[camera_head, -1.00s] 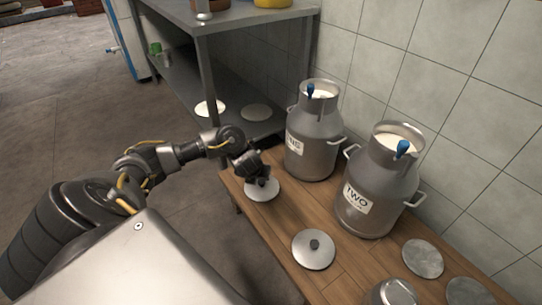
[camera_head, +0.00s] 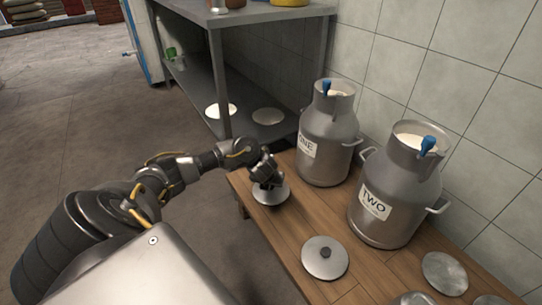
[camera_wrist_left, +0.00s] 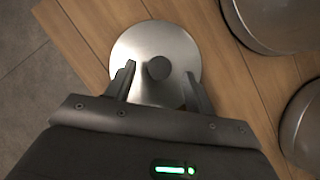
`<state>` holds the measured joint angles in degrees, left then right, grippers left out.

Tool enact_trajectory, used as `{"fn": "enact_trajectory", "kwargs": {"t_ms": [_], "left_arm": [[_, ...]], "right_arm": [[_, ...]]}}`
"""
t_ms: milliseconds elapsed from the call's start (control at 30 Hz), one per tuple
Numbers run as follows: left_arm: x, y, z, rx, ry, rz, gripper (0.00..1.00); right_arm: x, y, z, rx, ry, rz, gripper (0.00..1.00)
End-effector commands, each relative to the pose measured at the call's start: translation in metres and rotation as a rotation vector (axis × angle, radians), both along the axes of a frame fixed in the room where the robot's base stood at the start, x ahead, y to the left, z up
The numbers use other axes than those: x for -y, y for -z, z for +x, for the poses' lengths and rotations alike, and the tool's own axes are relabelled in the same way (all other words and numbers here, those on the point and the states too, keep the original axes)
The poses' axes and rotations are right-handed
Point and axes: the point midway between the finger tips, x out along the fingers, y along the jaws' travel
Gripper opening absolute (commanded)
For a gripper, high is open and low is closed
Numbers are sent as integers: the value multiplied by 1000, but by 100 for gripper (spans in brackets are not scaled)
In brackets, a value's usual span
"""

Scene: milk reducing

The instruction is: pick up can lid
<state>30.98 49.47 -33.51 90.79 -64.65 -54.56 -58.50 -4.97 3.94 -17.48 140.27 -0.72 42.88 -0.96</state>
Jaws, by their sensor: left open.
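A round metal can lid (camera_head: 271,194) with a knob lies on the wooden table, left of the can marked ONE (camera_head: 327,140). My left gripper (camera_head: 267,183) is over this lid. In the left wrist view the lid (camera_wrist_left: 183,52) lies beneath the open fingers of the gripper (camera_wrist_left: 158,85), and its dark knob (camera_wrist_left: 158,68) shows between the fingertips. I cannot tell whether the fingers touch it. A second lid (camera_head: 325,259) with a knob lies nearer on the table. The can marked TWO (camera_head: 392,195) stands to the right. My right gripper is not in view.
Both cans are open, with milk and a blue-handled tool in each. A flat disc (camera_head: 444,272) lies at the right of the wooden table (camera_head: 290,233). A grey metal shelf (camera_head: 190,95) stands behind, and a tiled wall (camera_head: 440,70) bounds the right.

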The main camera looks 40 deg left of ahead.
Motion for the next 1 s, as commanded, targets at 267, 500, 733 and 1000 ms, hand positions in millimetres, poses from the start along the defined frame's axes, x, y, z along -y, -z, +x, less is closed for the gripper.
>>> {"fn": "enact_trajectory", "kwargs": {"t_ms": [267, 500, 733, 1000], "left_arm": [[-6, 17, 8, 0, 0, 1, 54], [-6, 16, 8, 1, -1, 1, 42], [-6, 16, 8, 1, -1, 1, 12], [-6, 16, 8, 1, -1, 1, 0]], "right_arm": [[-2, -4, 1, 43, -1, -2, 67], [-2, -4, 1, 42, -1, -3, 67], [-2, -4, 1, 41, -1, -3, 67], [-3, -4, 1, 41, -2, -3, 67]]}}
